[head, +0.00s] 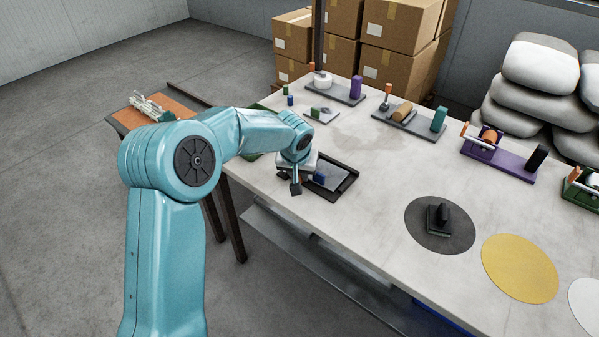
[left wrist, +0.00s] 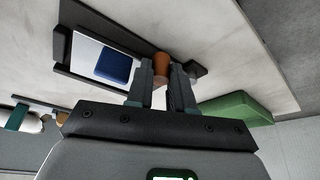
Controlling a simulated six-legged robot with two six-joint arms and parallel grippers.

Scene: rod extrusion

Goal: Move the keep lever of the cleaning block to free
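The tray (head: 345,185) on the near left of the table is black-rimmed, with a pale plate and a blue block (head: 319,180) in it. I cannot tell for sure which thing is the cleaning block. The left wrist view shows the blue block (left wrist: 114,66) on the plate, left of my fingers. My left gripper (head: 295,187) is at the tray's near-left side. In the left wrist view a short orange-brown cylinder (left wrist: 161,66) stands between the fingertips of my left gripper (left wrist: 162,82). Whether they grip it is unclear. My right gripper is not in view.
Several fixtures stand along the table's back, among them a purple one (head: 500,163). A black handled piece (head: 438,222) sits on a dark disc, with a yellow disc (head: 520,268) beside it. A green object (left wrist: 235,106) lies right of my fingers. The table's middle is clear.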

